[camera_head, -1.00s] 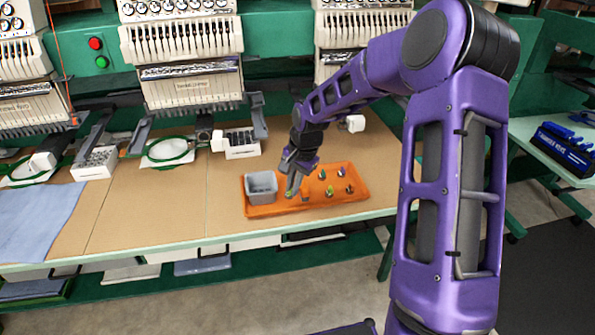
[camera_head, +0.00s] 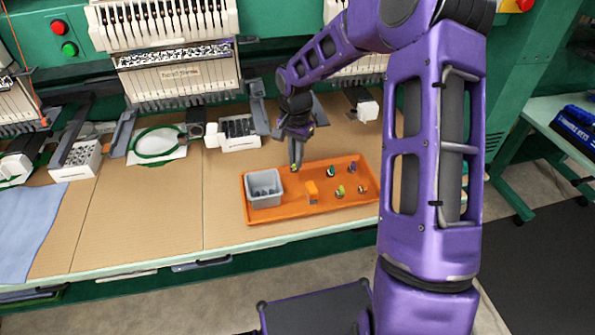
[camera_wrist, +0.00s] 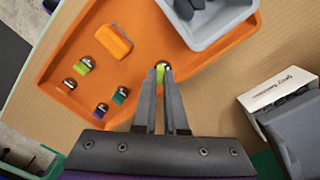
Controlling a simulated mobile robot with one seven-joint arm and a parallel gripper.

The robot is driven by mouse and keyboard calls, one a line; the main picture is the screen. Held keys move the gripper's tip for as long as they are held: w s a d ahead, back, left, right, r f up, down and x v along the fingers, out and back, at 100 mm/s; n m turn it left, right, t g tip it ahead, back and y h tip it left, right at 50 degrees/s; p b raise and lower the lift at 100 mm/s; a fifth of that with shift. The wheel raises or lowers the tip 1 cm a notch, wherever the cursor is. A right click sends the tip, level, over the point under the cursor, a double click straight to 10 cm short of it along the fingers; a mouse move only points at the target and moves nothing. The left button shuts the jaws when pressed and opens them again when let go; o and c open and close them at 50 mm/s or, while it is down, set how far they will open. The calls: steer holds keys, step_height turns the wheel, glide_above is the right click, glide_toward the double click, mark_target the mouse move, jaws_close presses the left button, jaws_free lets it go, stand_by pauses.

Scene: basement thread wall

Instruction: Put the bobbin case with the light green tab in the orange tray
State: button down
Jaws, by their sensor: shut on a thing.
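My gripper (camera_wrist: 160,74) is shut on a small metal bobbin case with a yellow-green tab (camera_wrist: 162,70), held between the fingertips. In the head view my gripper (camera_head: 295,165) and the case appear at the far edge of the orange tray (camera_head: 290,209), right of the grey bin; the height above the tray is hard to tell. Another bobbin case with a light green tab (camera_wrist: 85,65) stands in the tray, near cases with an orange-brown tab (camera_wrist: 69,84), a teal tab (camera_wrist: 121,95) and a purple tab (camera_wrist: 101,109).
A grey bin (camera_head: 264,177) with dark pieces inside stands in the tray's left end. An orange block (camera_head: 312,192) lies in the tray's middle. Embroidery machines stand behind, with a white box (camera_head: 238,143) near the tray.

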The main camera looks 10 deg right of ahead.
mark_target(296, 170)
steer(key=shift+f, duration=2.1)
steer(key=shift+f, duration=0.1)
steer(key=c, duration=1)
jaws_free()
steer(key=shift+o, duration=0.2)
step_height(296, 170, up, 12)
steer(key=shift+r+p, duration=0.1)
steer(key=shift+p, duration=0.2)
steer(key=shift+w+a, duration=0.1)
